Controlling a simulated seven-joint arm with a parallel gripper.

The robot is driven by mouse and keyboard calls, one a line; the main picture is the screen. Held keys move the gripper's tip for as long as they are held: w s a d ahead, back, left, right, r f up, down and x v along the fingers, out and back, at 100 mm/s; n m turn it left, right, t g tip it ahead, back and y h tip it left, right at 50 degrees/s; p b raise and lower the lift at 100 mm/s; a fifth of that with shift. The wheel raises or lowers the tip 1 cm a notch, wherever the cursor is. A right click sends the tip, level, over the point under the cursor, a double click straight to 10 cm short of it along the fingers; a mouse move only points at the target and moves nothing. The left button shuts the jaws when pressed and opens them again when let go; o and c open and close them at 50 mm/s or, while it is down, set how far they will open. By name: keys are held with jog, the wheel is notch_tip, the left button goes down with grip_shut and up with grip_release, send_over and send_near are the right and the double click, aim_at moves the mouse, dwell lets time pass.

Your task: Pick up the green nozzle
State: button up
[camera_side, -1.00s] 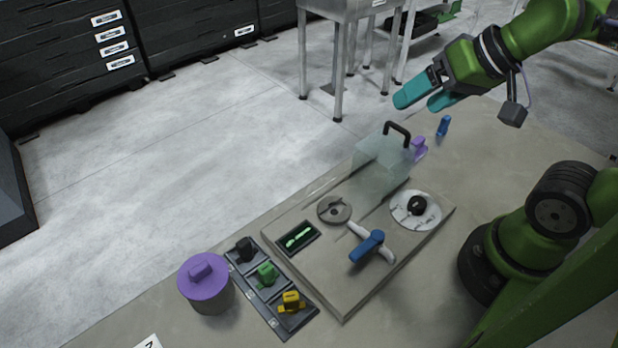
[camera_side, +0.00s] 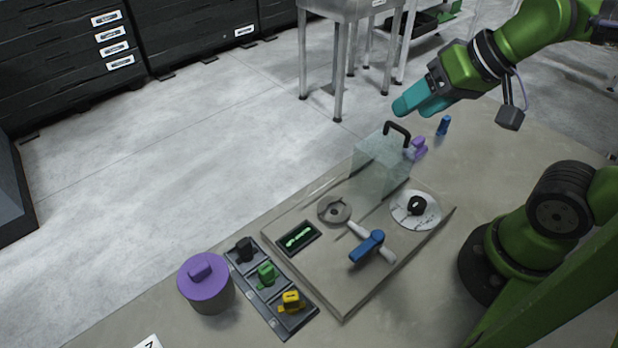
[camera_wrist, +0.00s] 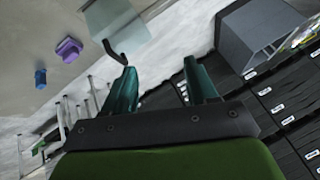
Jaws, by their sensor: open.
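The green nozzle (camera_side: 267,274) sits in the middle slot of a black three-slot tray (camera_side: 255,283), between a black nozzle (camera_side: 244,249) and a yellow nozzle (camera_side: 291,301). My gripper (camera_side: 416,106) is open and empty, up at the far end of the table, well away from the tray. In the wrist view, my two teal fingers (camera_wrist: 164,84) stand apart with nothing between them. The green nozzle is not visible in the wrist view.
A purple-lidded canister (camera_side: 204,281) stands left of the tray. The board holds a clear box with a black handle (camera_side: 397,133), a blue-and-white valve handle (camera_side: 368,246), a dial (camera_side: 416,208) and a green-lit display (camera_side: 298,238). Purple (camera_side: 417,147) and blue (camera_side: 443,125) pieces stand behind.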

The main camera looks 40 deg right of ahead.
jog(key=w+a+f+n+g, duration=0.1)
jog(key=w+a+n+g, duration=0.1)
jog(key=a, duration=0.5)
jog(key=w+a+f+n+g, duration=0.1)
jog(key=w+a+n+g, duration=0.1)
jog(key=a, duration=0.4)
jog(key=g+h, duration=0.2)
jog(key=g, duration=0.1)
send_over(265, 267)
notch_tip(265, 267, down, 3)
jog(key=f, duration=1.1)
jog(key=shift+s+a+f, duration=0.15)
jog(key=shift+s+f, duration=0.05)
jog(key=shift+w+f, duration=0.15)
jog(key=shift+f, duration=2.55)
jog(key=shift+c, duration=0.3)
grip_shut()
